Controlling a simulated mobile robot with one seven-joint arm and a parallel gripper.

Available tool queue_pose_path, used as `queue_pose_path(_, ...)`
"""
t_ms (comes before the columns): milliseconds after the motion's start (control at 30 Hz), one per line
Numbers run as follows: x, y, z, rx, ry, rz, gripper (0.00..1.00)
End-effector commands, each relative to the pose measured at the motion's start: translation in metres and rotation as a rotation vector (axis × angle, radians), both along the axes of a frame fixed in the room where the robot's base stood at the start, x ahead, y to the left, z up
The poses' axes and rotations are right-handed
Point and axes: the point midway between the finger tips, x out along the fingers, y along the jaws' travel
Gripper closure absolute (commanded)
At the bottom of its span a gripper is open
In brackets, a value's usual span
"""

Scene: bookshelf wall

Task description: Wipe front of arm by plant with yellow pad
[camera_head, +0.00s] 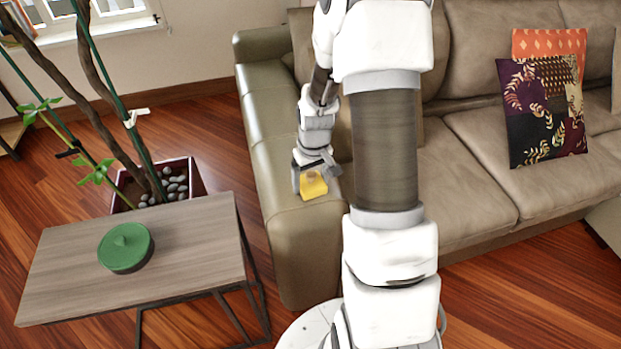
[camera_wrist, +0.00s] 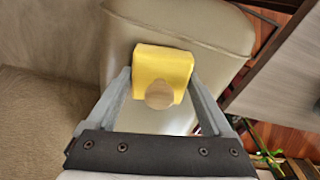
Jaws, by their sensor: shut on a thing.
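The sofa arm (camera_head: 290,245) beside the plant (camera_head: 112,135) is olive-beige and rounded at its front. My gripper (camera_head: 312,187) is over the top of this arm, towards its front part. It is shut on the yellow pad (camera_head: 315,188). In the wrist view the pad (camera_wrist: 161,65) sits between the two fingers of my gripper (camera_wrist: 160,92), with a round tan knob on it. Behind the pad is the sofa arm (camera_wrist: 215,30). Whether the pad touches the arm's surface I cannot tell.
A wooden side table (camera_head: 190,250) with a green round lidded thing (camera_head: 126,247) stands left of the sofa arm. The plant's pot (camera_head: 185,180) is behind the table. Patterned cushions (camera_head: 545,110) lie on the sofa seat (camera_head: 500,185) at right.

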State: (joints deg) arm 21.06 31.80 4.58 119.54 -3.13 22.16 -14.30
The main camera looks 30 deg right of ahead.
Motion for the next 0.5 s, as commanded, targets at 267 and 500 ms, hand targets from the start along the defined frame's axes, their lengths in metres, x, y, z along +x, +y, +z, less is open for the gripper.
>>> queue_pose_path(267, 0.001, 0.0, 0.028, -0.001, -0.003, 0.0, 0.59)
queue_pose_path(500, 0.001, 0.0, 0.052, -0.001, -0.003, 0.0, 0.59)
